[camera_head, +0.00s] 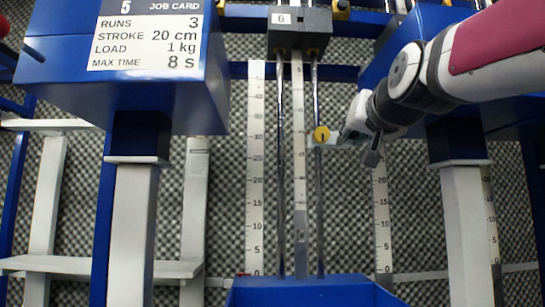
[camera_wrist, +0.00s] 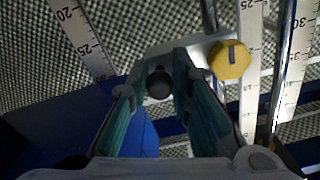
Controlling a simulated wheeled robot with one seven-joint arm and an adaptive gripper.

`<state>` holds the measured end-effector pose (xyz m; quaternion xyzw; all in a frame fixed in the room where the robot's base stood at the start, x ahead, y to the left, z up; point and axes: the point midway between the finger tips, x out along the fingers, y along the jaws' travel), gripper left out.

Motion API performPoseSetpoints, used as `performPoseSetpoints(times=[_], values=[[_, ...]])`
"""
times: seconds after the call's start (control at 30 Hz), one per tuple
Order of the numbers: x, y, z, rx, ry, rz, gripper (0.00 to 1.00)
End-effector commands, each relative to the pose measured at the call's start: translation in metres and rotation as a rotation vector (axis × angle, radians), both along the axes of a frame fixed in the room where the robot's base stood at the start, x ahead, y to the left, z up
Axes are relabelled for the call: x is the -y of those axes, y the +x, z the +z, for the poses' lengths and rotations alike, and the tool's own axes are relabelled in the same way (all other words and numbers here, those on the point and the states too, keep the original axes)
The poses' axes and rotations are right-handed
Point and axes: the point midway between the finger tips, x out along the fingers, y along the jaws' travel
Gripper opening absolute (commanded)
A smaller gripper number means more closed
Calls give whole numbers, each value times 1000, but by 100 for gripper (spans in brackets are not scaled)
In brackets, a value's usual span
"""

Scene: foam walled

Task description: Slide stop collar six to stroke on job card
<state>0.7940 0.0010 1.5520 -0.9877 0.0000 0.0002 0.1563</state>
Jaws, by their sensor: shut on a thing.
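The job card (camera_head: 148,35) at top left reads stroke 20 cm. Track six, under the label 6 (camera_head: 284,18), has two upright steel rods with a scale (camera_head: 299,180) between them. The stop collar's yellow knob (camera_head: 321,134) sits at the right rod, level with about 30 on the scale to its left; the middle scale's figures are too small to read surely. My gripper (camera_head: 346,138) comes from the right. In the wrist view, my gripper (camera_wrist: 160,95) is shut around a dark round grip (camera_wrist: 160,83) on the collar's pale plate, beside the yellow knob (camera_wrist: 230,59).
A dark block (camera_head: 300,30) caps the rods, and a blue base (camera_head: 305,291) stands at their foot. Blue boxes on white posts flank the track. Another scale (camera_head: 256,180) stands left of the rods. The rods below the collar look clear.

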Motion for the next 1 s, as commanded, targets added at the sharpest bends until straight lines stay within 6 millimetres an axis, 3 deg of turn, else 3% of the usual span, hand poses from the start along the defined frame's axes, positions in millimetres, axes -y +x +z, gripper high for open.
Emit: performPoseSetpoints(times=[0.03, 0.1, 0.4, 0.7, 1.0], values=[[0, -3, 19, 1, 1, 0, 0], [1, -3, 33, 0, 0, -1, 0], [0, -2, 82, 2, 1, -1, 0], [0, -1, 101, 2, 0, 0, 0], [0, 0, 102, 2, 0, 0, 0]])
